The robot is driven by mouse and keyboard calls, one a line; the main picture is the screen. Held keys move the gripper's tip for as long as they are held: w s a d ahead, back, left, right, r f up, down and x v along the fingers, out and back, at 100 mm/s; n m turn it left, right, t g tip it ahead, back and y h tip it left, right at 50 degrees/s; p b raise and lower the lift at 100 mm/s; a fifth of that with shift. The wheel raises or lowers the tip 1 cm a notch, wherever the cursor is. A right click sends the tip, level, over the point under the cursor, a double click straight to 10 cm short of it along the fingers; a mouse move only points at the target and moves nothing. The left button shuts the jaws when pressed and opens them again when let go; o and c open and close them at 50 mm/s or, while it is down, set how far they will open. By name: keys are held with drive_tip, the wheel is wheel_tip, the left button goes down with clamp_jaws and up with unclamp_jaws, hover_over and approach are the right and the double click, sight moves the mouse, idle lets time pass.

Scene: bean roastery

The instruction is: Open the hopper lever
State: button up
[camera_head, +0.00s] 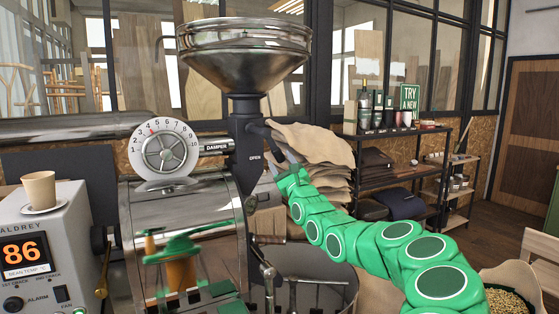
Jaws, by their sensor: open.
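The steel hopper (246,55) is a wide funnel on top of the roaster. Below it is a dark neck (246,150) marked OPEN. A dark lever (259,130) sticks out from the upper right of this neck and slopes down to the right. My gripper (281,163) is at the end of my green arm, just below and right of the lever. Its grey fingers are small in the picture and open, with nothing seen between them. I cannot tell whether a finger touches the lever.
A damper dial (165,153) stands left of the neck. Burlap sacks (317,150) are stacked close behind my gripper. A control box (38,255) reading 86 carries a cup (39,189) at the left. A round cooling tray (318,277) lies below my arm. Shelves (400,165) stand behind.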

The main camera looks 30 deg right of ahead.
drive_tip(key=shift+v, duration=1.05)
drive_tip(key=shift+a, duration=0.1)
